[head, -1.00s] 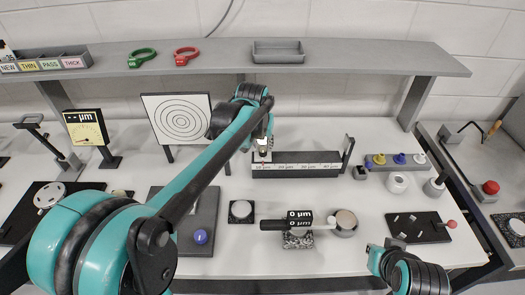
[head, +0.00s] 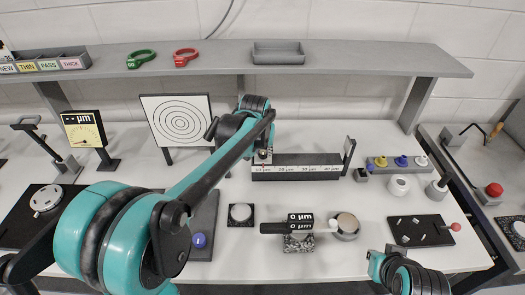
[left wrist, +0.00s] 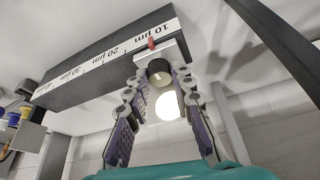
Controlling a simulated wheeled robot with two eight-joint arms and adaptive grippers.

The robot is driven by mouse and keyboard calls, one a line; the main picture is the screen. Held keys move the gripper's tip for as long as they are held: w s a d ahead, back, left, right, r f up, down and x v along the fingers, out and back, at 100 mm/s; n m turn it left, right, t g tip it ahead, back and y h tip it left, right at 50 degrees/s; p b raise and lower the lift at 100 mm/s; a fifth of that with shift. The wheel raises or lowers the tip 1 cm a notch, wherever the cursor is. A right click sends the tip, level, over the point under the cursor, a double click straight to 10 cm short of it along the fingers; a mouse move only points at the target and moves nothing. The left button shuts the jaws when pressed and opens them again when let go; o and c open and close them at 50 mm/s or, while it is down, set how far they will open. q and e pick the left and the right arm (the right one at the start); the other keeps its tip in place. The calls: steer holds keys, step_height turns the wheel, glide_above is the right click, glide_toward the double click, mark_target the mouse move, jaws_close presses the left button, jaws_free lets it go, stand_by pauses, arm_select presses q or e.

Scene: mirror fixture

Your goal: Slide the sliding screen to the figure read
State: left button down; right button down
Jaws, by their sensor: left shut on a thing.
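The sliding screen's pale carriage (left wrist: 148,56) sits on the dark rail (head: 320,173), at the rail's left end in the head view. In the left wrist view its red pointer (left wrist: 151,43) is at the 10 µm end of the printed scale (left wrist: 105,55). My left gripper (head: 262,160) is down at the carriage. In the left wrist view its fingers (left wrist: 161,100) are on both sides of the dark round knob (left wrist: 160,73), shut on it. A readout block (head: 300,218) shows 0 µm on its faces. A dial gauge (head: 84,129) shows dashes before µm.
An upright plate (head: 348,150) stands at the rail's right end. A target board (head: 178,118) stands left of the rail. A shelf (head: 350,62) runs behind and above. My right arm shows at the bottom right; its gripper is not visible.

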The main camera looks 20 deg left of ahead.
arm_select(q)
steer(key=w+d+p, duration=0.1)
steer(key=d, duration=0.5)
steer(key=w+d+p, duration=0.1)
steer(key=w+d, duration=0.1)
steer(key=d, duration=0.5)
steer(key=w+d+p, duration=0.1)
steer(key=w+d, duration=0.1)
steer(key=d, duration=0.4)
steer(key=shift+w+d, duration=0.15)
steer(key=shift+w, duration=0.1)
steer(key=c, duration=1.6)
jaws_free()
steer(key=v, duration=1.2)
